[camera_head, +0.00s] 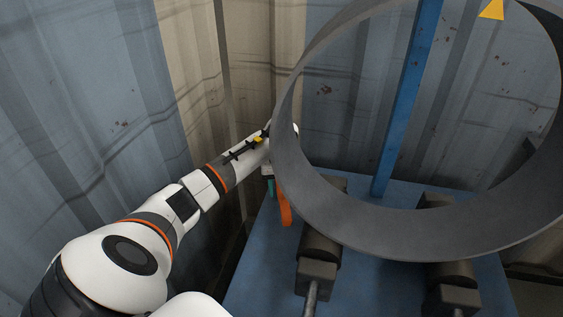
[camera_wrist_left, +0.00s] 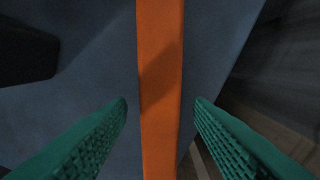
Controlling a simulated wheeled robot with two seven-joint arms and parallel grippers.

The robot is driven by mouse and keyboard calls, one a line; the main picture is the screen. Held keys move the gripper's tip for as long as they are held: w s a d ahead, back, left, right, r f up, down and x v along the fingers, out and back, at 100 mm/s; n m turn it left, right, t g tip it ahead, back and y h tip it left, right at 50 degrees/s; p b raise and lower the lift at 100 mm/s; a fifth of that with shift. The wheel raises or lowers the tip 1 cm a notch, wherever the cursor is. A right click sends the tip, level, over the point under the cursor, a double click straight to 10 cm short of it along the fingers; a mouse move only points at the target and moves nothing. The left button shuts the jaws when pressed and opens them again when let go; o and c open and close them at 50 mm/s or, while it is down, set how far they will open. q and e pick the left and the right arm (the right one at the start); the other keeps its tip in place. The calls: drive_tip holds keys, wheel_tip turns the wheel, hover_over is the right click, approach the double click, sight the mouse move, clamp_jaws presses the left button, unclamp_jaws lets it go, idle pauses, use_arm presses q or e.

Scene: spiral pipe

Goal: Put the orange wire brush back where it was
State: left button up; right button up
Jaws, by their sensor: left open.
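The orange wire brush (camera_head: 284,208) is at the left edge of the blue platform, partly hidden behind the big grey ring and my left arm. My left gripper (camera_head: 270,186) is at the brush, with a teal finger showing beside it. In the left wrist view the orange handle (camera_wrist_left: 160,60) runs lengthwise between the two green ribbed fingers of my open left gripper (camera_wrist_left: 160,103). A gap shows on both sides of the handle. The brush's bristles are not visible. My right gripper is not in view.
The large grey pipe ring (camera_head: 400,232) stands on dark rollers (camera_head: 318,245) over the blue platform (camera_head: 258,275), close to my left wrist. Corrugated walls (camera_head: 90,90) close off the left and back.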

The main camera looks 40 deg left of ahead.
use_arm(q)
wheel_tip(320, 180, up, 11)
drive_tip(key=p, duration=0.1)
drive_tip(key=shift+f, duration=0.15)
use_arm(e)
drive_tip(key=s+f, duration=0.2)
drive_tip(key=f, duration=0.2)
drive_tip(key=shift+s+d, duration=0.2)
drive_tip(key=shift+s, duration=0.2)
